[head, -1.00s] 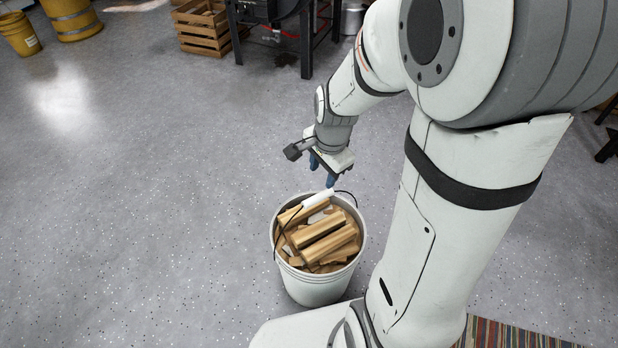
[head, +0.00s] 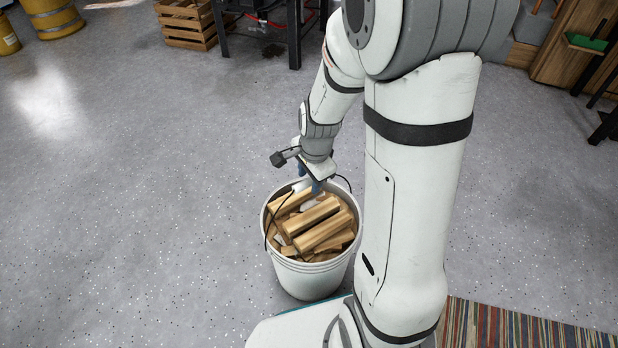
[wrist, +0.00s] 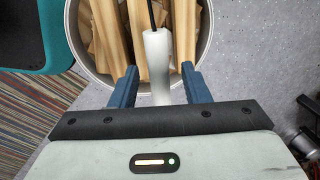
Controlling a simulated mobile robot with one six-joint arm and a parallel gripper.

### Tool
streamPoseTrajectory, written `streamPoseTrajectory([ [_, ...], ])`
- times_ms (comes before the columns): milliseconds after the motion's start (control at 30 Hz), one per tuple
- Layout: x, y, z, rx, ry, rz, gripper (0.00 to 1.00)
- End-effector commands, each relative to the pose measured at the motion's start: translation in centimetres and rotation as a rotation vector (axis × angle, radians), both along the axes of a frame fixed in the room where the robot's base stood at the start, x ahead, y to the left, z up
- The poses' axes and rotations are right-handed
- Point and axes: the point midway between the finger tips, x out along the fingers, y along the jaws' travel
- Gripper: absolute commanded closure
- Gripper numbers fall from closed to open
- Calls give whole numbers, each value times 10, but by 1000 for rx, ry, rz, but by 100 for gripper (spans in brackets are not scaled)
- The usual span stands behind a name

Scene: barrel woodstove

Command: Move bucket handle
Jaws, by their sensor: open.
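A white bucket (head: 308,279) full of split wood (head: 316,226) stands on the grey floor beside my base. Its handle has a thin black wire bail and a white grip. In the wrist view the white handle grip (wrist: 158,62) lies between the two blue fingers of my gripper (wrist: 160,85), with a gap on each side. My gripper is open and not closed on the grip. In the head view my gripper (head: 311,186) is over the far rim of the bucket, and the grip is partly hidden behind the fingers.
A striped rug (head: 520,325) lies at the lower right. A wooden crate (head: 187,22) and a dark metal stand (head: 293,40) are at the back. Yellow buckets (head: 52,18) stand at the far left. The floor left of the bucket is clear.

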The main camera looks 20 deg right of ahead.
Motion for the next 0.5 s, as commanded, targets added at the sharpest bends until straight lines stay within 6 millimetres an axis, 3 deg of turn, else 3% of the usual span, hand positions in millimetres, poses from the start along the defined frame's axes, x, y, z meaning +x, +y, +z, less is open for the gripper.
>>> streamPoseTrajectory([
  [133,0,0,1,0,0,0,59],
  [500,0,0,1,0,0,0,90],
])
